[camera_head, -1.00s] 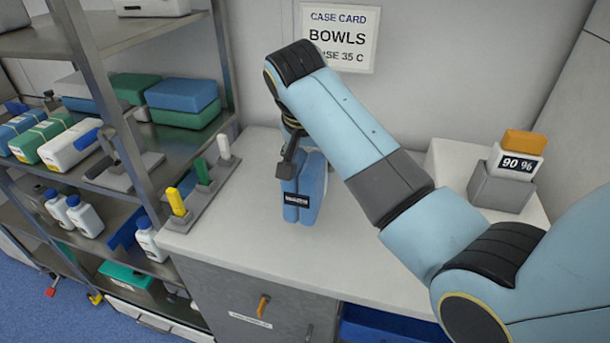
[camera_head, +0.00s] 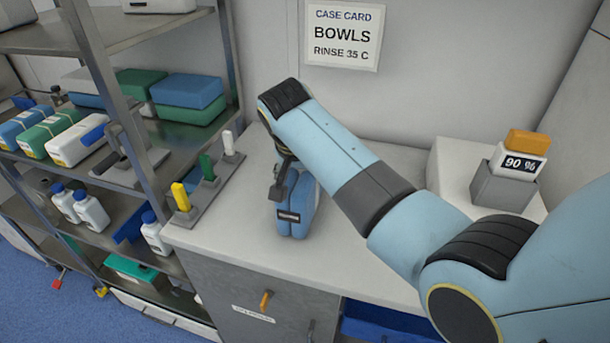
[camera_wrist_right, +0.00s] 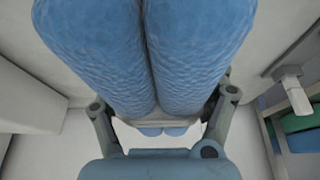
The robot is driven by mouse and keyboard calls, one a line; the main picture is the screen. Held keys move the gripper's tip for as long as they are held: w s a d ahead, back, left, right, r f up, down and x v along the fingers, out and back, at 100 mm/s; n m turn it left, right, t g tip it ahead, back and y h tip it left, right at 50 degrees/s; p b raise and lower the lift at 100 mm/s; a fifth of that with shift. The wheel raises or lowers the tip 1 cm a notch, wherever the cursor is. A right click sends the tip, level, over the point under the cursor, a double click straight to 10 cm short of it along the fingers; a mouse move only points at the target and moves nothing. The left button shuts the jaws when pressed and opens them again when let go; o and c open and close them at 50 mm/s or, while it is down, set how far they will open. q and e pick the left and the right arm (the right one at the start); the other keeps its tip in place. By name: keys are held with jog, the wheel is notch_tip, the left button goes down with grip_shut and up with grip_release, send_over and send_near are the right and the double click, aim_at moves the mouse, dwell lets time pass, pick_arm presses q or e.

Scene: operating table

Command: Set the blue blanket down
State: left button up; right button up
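The blue blanket (camera_head: 304,203) is a folded, rolled bundle with a dark label, roughly upright at the white counter (camera_head: 362,250). I cannot tell whether its underside touches the counter. My right gripper (camera_head: 281,182) comes down on its left side in the head view and is partly hidden by my wrist. In the right wrist view the blue blanket (camera_wrist_right: 150,55) fills the space between the fingers of my right gripper (camera_wrist_right: 162,108), which are closed around it. My left gripper is in neither view.
A stand with yellow, green and white handles (camera_head: 206,185) is left of the blanket. A steel shelf (camera_head: 150,165) with bottles and packs stands further left. The counter around the blanket is clear.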

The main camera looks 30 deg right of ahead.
jog(key=shift+o, duration=0.9)
jog(key=p+v, duration=0.6)
jog(key=p, duration=0.1)
jog(key=shift+r, duration=0.2)
jog(key=v, duration=0.5)
jog(key=shift+s+a+r, duration=0.1)
jog(key=shift+a+r, duration=0.05)
jog(key=shift+r, duration=0.15)
